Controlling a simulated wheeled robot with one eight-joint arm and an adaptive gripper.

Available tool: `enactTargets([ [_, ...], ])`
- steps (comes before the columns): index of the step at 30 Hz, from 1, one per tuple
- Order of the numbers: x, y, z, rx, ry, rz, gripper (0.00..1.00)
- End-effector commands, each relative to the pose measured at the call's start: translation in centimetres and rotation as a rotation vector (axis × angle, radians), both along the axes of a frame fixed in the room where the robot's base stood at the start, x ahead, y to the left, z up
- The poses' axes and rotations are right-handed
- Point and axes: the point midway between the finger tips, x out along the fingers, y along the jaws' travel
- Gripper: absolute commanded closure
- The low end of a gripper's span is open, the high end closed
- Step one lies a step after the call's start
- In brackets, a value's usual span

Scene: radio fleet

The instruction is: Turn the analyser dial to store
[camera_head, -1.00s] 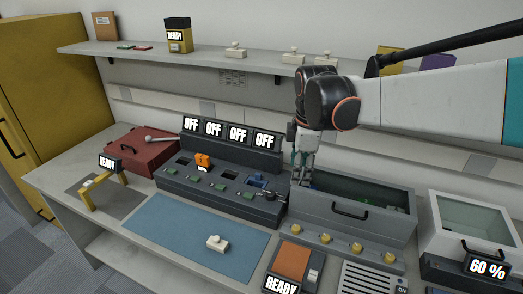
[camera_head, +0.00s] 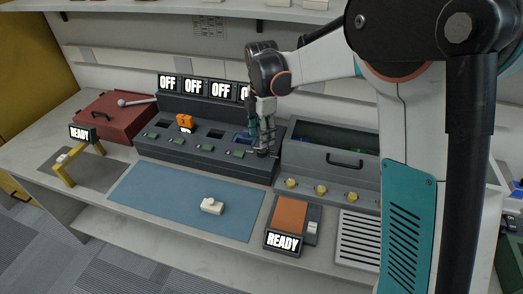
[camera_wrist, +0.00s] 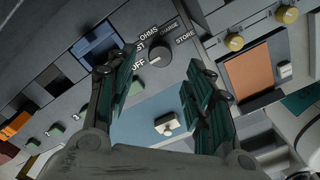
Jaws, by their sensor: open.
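The analyser dial (camera_wrist: 158,54) is a round dark knob in the wrist view, at the right end of the dark console (camera_head: 190,158). The labels OFF, TEST, OHMS, CHARGE and STORE curve around it, with STORE at the right. I cannot tell for sure which label it points to. My gripper (camera_wrist: 162,82) is open and empty, with its green-padded fingers on either side of the dial in the picture. In the head view my gripper (camera_head: 262,148) points down at the console's right end and covers most of the dial there. Contact with it is not clear.
A grey drawer bin (camera_head: 335,163) with yellow knobs stands right of the console. An orange pad with a READY sign (camera_head: 282,242) sits in front. A blue mat (camera_head: 160,198) bears a white block (camera_head: 211,206). Several OFF screens line the console's back.

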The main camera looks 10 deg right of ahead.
Motion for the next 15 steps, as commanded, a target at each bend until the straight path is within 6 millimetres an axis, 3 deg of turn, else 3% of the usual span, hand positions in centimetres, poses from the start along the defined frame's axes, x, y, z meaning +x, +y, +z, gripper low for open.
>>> enactTargets([
  [1,0.0,0.0,-1.3,0.000,0.000,0.000,0.52],
  [6,0.0,0.0,-4.1,0.000,0.000,-0.001,0.52],
  [15,0.0,0.0,-6.2,0.000,0.000,-0.001,0.52],
])
